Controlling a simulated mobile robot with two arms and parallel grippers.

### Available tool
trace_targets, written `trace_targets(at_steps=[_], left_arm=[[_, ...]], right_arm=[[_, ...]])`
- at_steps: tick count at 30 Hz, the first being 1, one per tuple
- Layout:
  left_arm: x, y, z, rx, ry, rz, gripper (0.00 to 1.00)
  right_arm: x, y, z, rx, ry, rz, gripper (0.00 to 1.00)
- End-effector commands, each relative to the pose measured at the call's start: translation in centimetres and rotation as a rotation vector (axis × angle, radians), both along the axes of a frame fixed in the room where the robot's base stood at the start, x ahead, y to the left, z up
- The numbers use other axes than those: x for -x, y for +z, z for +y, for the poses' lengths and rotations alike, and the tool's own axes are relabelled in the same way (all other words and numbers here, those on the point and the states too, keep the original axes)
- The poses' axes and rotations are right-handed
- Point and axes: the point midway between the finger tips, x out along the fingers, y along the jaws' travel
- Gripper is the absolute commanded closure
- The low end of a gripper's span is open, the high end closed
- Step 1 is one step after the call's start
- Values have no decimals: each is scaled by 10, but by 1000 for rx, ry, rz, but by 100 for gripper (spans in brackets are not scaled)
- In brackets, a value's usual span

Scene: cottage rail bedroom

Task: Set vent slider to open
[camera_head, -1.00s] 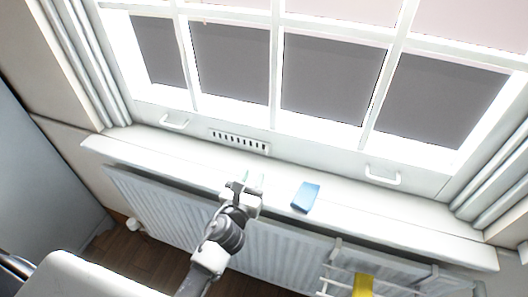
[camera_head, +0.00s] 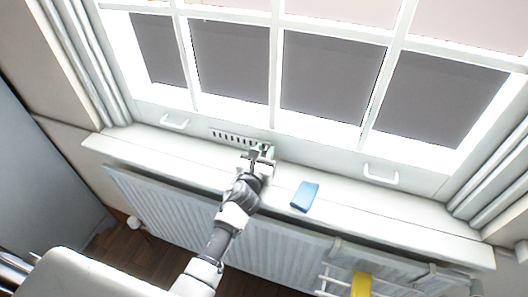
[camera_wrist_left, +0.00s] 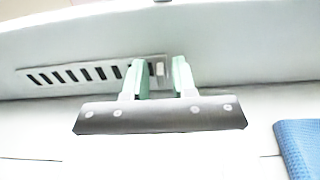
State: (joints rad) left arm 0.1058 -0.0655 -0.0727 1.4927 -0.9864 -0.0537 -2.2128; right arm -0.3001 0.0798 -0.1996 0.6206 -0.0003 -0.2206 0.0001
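The vent (camera_head: 229,137) is a pale strip with a row of dark slots in the lower window frame. It also shows in the left wrist view (camera_wrist_left: 72,74), with a small light slider tab (camera_wrist_left: 159,69) at its right end. My left gripper (camera_head: 262,148) is at the vent's right end and hides that end in the head view. In the left wrist view its two green-padded fingers (camera_wrist_left: 161,78) are apart, with the tab seen between them. I cannot tell whether either finger touches the tab. My right gripper is not in view.
White handles (camera_head: 174,123) and (camera_head: 381,175) stick out from the window frame on both sides. A radiator (camera_head: 160,205) with a rack and yellow cloth (camera_head: 361,285) is below.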

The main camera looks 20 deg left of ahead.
Motion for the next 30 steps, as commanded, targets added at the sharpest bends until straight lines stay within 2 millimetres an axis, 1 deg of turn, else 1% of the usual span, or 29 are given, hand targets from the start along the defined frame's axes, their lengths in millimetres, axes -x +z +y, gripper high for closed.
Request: trace_targets(at_steps=[1,3,5,14,17,21,22,30], left_arm=[[0,0,0,0,0,0,81],[0,0,0,0,0,0,92],[0,0,0,0,0,0,100],[0,0,-1,0,0,0,100],[0,-2,-10,0,-2,0,100],[1,-3,-30,1,-2,0,100],[1,-3,-33,0,-1,0,100],[2,-1,-36,1,-3,1,100]], right_arm=[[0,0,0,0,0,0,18],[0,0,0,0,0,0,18],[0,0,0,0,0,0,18],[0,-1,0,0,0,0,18],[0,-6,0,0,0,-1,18],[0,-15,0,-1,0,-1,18],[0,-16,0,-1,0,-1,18],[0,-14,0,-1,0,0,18]])
